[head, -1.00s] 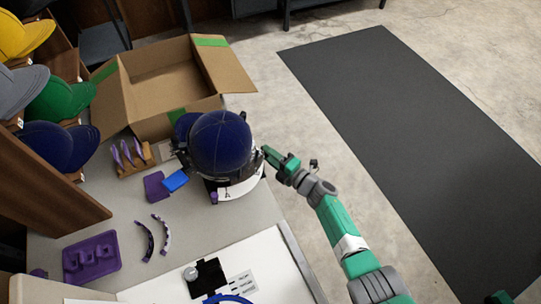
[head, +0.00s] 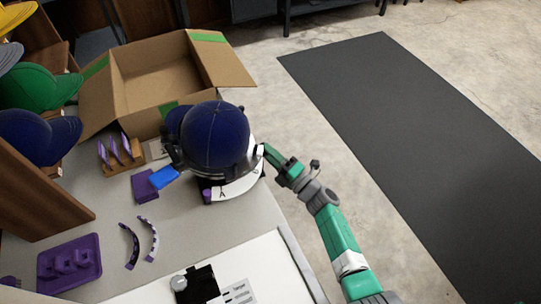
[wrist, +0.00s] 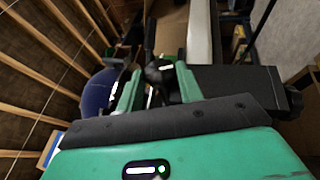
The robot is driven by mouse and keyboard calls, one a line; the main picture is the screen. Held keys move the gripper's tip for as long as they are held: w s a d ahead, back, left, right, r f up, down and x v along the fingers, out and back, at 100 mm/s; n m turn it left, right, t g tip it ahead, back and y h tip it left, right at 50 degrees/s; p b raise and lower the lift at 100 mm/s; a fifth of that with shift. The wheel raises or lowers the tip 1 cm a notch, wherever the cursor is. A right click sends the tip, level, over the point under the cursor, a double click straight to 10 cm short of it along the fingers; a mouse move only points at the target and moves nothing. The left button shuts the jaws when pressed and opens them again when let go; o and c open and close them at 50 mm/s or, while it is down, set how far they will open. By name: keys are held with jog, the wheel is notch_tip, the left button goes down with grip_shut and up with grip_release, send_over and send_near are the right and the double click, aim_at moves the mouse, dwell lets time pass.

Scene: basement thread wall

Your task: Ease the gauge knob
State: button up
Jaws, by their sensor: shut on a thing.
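The blue cap also shows at the left in the wrist view (wrist: 98,92).
An open cardboard box (head: 152,75) stands behind the cap stand. A purple tray (head: 70,263), two curved strips (head: 149,240), a blue block (head: 165,177) and a wooden holder (head: 121,154) lie on the table. Open floor with a dark mat (head: 400,140) is to the right.

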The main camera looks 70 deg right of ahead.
jog(key=o, duration=1)
